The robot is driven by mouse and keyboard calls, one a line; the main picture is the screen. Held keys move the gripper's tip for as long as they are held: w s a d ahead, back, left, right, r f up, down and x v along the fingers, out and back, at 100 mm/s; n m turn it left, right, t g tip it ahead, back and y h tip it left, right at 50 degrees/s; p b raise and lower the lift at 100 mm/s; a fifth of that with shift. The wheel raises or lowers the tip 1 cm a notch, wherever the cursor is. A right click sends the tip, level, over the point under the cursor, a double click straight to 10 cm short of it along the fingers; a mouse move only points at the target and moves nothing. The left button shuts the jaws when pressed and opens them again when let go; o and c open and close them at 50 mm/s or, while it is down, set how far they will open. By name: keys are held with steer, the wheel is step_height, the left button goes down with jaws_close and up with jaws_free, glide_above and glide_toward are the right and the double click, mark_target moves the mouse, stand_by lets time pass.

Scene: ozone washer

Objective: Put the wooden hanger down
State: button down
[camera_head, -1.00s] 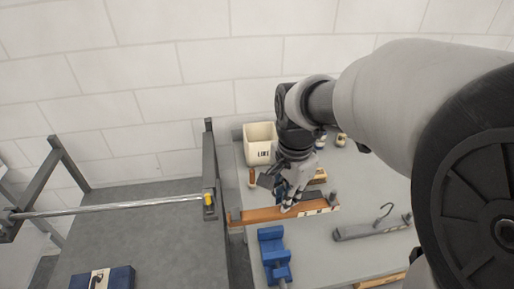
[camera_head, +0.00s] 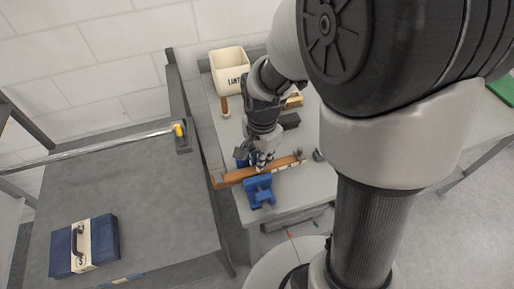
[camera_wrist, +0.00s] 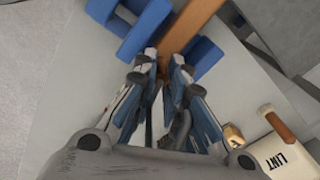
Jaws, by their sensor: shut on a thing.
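The wooden hanger (camera_head: 234,177) is an orange-brown bar with a pale label near its right end. My gripper (camera_head: 259,166) is shut on it near the middle in the head view. The wrist view shows the brown bar (camera_wrist: 196,20) running up from between my fingertips (camera_wrist: 164,62). Blue vise parts (camera_wrist: 146,28) lie on both sides of the bar in the wrist view.
A cream LINT bin (camera_head: 231,75) and a wooden-handled tool (camera_head: 224,107) are at the back of the grey bench (camera_head: 290,186). A lower grey table at left carries a blue case (camera_head: 68,252). A metal rail (camera_head: 100,148) runs above it. My arm hides much of the bench.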

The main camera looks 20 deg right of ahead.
steer(key=shift+f, duration=0.15)
steer(key=c, duration=1.6)
jaws_free()
step_height(320, 180, up, 11)
steer(key=p, duration=0.4)
steer(key=s+r+n+t, duration=0.4)
steer(key=s+r+n, duration=0.6)
steer(key=s+n, duration=0.3)
steer(key=shift+s+r, duration=0.3)
steer(key=shift+s, duration=0.75)
